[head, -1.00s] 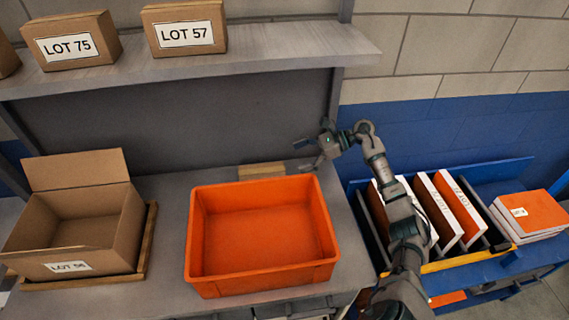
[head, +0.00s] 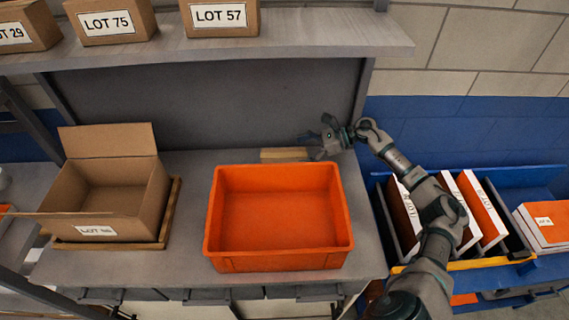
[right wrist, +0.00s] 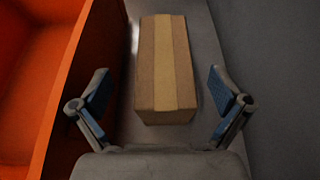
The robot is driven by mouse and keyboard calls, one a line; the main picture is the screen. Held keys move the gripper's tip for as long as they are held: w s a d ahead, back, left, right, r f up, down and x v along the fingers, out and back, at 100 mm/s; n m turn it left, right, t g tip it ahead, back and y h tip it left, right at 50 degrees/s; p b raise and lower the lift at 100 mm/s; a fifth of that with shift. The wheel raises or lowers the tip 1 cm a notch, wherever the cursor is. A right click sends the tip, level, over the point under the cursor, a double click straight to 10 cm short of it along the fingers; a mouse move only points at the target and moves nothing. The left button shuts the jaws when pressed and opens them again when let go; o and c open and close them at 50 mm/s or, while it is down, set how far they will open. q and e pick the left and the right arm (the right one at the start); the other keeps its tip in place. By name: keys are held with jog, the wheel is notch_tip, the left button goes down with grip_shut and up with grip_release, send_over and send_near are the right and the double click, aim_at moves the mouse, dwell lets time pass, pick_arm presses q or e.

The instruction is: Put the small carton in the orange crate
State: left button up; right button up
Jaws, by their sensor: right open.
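The small carton (head: 284,155) is a brown box with a lighter tape strip, lying on the grey bench behind the orange crate. In the right wrist view the carton (right wrist: 166,65) lies straight ahead, between the crate wall and a grey panel. The orange crate (head: 280,261) stands upright and empty on the bench; its side (right wrist: 72,85) fills the left of the right wrist view. My right gripper (head: 312,143) is at the carton's right end. In the right wrist view the gripper (right wrist: 160,90) is open and empty, its fingers spread either side of the carton's near end. My left gripper is out of view.
An open cardboard box (head: 105,200) sits on a wooden tray to the left. Boxes labelled LOT 75 (head: 110,22) and LOT 57 (head: 219,17) stand on the shelf above. A blue bin of orange and white binders (head: 484,212) is on the right.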

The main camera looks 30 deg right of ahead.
aim_at(287, 154)
jog(key=x, duration=0.6)
jog(key=shift+w+d+f+p, duration=0.15)
jog(key=shift+w+d+p, duration=0.05)
jog(key=shift+d+p, duration=0.15)
jog(key=shift+a, duration=0.25)
jog(key=shift+d, duration=0.1)
jog(key=c, duration=1.4)
jog(key=shift+r, duration=0.5)
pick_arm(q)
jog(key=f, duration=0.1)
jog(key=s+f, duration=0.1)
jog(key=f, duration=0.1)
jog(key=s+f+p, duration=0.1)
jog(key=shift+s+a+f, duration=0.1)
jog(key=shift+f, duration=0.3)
pick_arm(e)
notch_tip(287, 154, up, 17)
jog(key=shift+f, duration=0.1)
